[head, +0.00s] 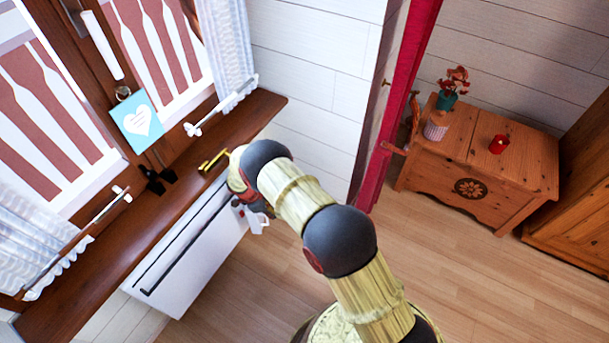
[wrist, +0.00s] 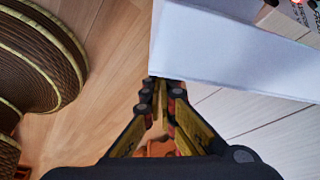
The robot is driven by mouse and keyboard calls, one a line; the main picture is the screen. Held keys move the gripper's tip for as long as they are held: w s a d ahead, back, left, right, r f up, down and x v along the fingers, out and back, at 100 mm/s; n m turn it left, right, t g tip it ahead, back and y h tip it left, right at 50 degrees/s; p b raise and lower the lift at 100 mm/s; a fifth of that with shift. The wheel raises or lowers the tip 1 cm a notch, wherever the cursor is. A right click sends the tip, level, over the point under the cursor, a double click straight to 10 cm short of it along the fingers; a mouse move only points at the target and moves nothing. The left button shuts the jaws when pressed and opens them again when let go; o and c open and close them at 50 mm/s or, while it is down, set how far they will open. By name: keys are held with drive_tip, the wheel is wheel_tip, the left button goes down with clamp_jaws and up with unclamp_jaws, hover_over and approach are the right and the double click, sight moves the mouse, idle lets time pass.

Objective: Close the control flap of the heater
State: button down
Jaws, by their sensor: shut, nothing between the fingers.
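The white heater (head: 190,248) hangs below the wooden window sill in the head view. A small white piece (head: 257,223) sticks out at its right end, beside my arm. It looks like the control flap, but I cannot tell how far open it is. In the wrist view the white heater body (wrist: 225,45) fills the upper right. My gripper (wrist: 161,92) is shut and empty, with its tips close to the heater's lower left corner. I cannot tell whether they touch it. In the head view my arm hides most of the gripper.
The wooden sill (head: 70,275) runs above the heater, with a blue heart card (head: 137,122) and a brass handle-like item (head: 213,160) near it. A wooden chest (head: 480,180) stands at the right, past a red-edged panel (head: 402,100). The floor (head: 240,305) by the heater is clear.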

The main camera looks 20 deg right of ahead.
drive_tip(key=shift+a, duration=0.5)
drive_tip(key=shift+w, duration=0.1)
